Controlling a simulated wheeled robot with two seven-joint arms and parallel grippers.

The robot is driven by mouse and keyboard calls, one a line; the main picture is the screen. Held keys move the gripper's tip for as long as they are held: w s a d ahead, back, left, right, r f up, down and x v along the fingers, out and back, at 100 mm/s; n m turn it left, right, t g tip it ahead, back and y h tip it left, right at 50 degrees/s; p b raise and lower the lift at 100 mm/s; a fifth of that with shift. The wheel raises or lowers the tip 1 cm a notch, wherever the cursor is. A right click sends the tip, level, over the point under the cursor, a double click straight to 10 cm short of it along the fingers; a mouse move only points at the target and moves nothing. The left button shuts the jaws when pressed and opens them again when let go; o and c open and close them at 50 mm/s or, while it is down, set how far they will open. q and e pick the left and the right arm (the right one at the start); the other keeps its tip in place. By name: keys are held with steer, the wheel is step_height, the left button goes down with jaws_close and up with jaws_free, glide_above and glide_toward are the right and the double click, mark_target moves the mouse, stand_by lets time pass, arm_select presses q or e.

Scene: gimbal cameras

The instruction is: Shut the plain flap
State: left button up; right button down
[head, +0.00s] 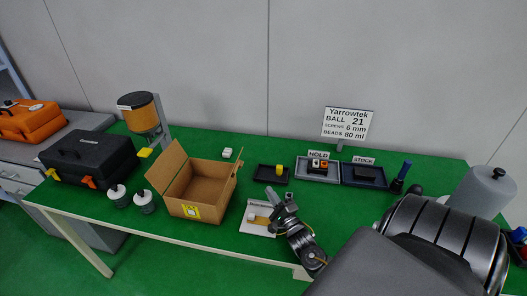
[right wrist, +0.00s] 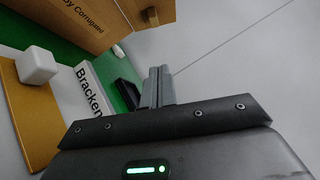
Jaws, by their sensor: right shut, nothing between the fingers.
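An open cardboard box (head: 202,182) stands on the green table. Its left flap (head: 167,165) sticks up and looks plain in the head view. Another flap or edge shows at its right side (head: 236,178), but its face is hard to make out. A yellow label is on the box front. In the right wrist view cardboard with printed lettering (right wrist: 75,22) is at the top left. My right gripper (head: 289,197) is shut and empty, right of the box and apart from it; its closed fingers show in the right wrist view (right wrist: 158,88). My left gripper is not in view.
A white card (head: 256,228) with a tan block lies right of the box. Two white-lidded jars (head: 144,201) and a black case (head: 88,158) are left. A dispenser (head: 140,112) stands behind. Trays (head: 318,171) and a sign (head: 347,123) are back right.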

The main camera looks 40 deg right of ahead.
steer(key=a+x, duration=0.2)
steer(key=x, duration=0.9)
steer(key=shift+w+a+r+b, duration=0.25)
steer(key=shift+w+a+b, duration=0.1)
steer(key=shift+w, duration=0.1)
steer(key=shift+r, duration=0.1)
